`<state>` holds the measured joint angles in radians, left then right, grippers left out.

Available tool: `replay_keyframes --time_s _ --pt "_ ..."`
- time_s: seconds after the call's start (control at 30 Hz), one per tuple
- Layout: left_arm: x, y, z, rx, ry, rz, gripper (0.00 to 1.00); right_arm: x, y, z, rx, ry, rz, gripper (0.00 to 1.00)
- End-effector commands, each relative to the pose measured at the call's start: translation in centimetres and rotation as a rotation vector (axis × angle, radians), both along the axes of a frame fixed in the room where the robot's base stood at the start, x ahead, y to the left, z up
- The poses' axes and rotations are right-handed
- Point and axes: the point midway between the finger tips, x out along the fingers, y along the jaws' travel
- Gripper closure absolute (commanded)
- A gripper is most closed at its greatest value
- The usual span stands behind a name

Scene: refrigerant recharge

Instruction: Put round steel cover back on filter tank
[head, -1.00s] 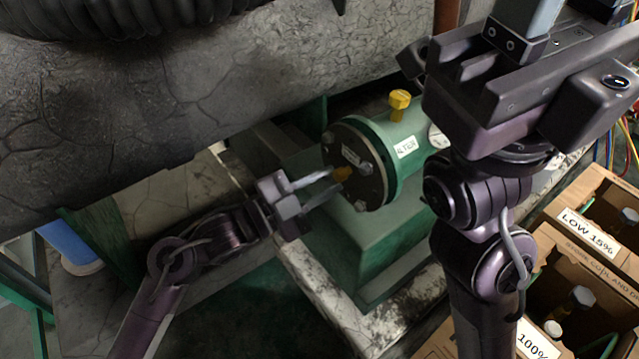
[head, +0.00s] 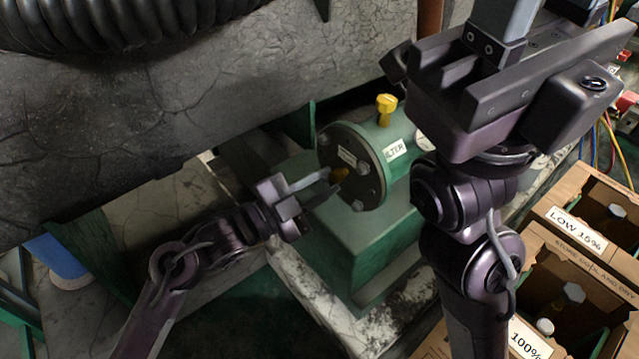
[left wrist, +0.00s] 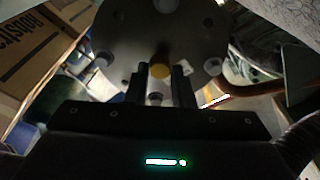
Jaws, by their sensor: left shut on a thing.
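My left gripper (head: 328,183) is shut on the knob. In the left wrist view the knob (left wrist: 160,70) shows between the two fingers, with the cover (left wrist: 160,30) behind it. My right gripper (head: 500,45) is at the upper right, its fingertips cut off by the frame.
A yellow valve cap (head: 386,108) stands on top of the tank. A large grey cracked housing (head: 200,110) hangs over my left arm. Cardboard boxes (head: 572,240) with bottles stand at the right. A green plinth (head: 370,235) lies below the tank.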

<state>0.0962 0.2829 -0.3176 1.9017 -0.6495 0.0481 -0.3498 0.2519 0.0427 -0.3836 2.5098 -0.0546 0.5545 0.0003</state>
Motion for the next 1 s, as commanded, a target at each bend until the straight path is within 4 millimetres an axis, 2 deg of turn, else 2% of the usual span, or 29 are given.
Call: replay_keyframes --time_s 0.33,0.37,0.5,0.57,1.0 --pt "0.01 -0.07 0.37 -0.007 -0.008 0.000 1.00 -0.06 0.00 0.07 0.000 -0.002 -0.001 0.64" --pt "0.01 -0.07 0.37 -0.007 -0.008 0.000 0.77 -0.06 0.00 0.07 0.000 -0.002 -0.001 0.64" --pt "0.02 -0.06 0.26 -0.005 -0.005 0.000 0.59 -0.05 0.00 0.06 0.000 -0.002 0.000 0.64" --pt "0.01 -0.05 0.19 -0.004 -0.005 0.000 0.53 -0.04 0.00 0.05 0.000 -0.002 0.000 0.64" --pt "-0.20 0.28 -0.28 0.003 0.004 0.000 0.53 0.04 0.00 -0.05 -0.001 0.002 0.000 0.64"
